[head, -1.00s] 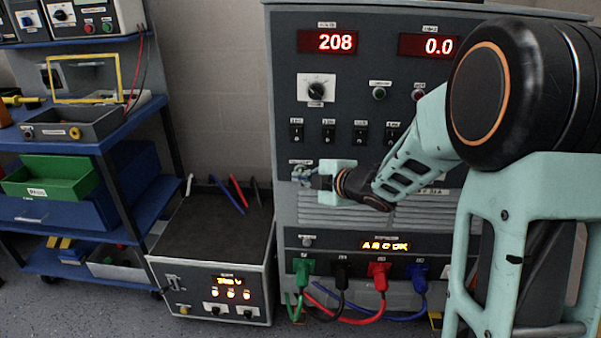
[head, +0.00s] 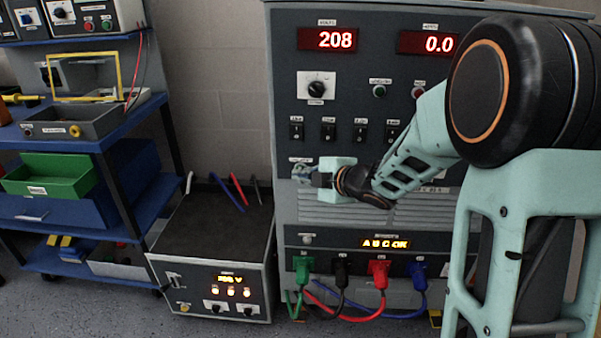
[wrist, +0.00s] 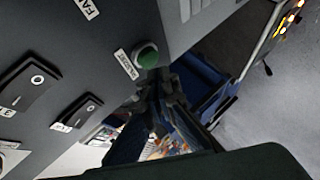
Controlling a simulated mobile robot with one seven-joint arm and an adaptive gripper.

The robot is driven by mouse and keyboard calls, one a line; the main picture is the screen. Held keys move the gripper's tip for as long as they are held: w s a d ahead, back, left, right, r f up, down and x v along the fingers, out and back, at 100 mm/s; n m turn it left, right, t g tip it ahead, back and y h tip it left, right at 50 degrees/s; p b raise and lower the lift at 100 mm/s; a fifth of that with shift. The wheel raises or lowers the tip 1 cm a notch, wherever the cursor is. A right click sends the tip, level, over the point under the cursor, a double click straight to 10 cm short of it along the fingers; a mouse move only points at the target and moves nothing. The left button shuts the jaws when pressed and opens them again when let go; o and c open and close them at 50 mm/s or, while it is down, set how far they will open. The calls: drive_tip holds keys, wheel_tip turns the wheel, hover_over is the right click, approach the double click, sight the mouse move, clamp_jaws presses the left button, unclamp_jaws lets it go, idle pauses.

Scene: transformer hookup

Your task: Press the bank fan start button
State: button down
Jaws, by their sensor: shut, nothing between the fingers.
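The fan start button is a round green button (wrist: 148,55) on the grey cabinet face, with a small white label beside it in the wrist view. In the head view my gripper covers the button's place at the cabinet's left side, just under a small white label (head: 300,160). My gripper (head: 301,173) is shut and empty, pointing left across the front of the panel. In the wrist view its dark fingertips (wrist: 160,88) are close beside the button. I cannot tell whether they touch it.
The cabinet (head: 286,110) has a row of black switches (head: 328,131), a rotary knob (head: 317,89) and red displays (head: 328,39) reading 208 and 0.0. Coloured plugs (head: 303,268) sit below. A low instrument box (head: 205,240) and a blue shelf cart (head: 110,135) stand left.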

drive_tip(key=shift+w, duration=0.2)
idle(0.3)
drive_tip(key=shift+w, duration=0.3)
drive_tip(key=shift+w, duration=0.15)
idle(0.4)
drive_tip(key=shift+s, duration=0.65)
drive_tip(key=s+b, duration=0.1)
drive_tip(key=s, duration=0.5)
drive_tip(key=shift+b, duration=0.3)
drive_tip(key=shift+a, duration=0.1)
idle(0.3)
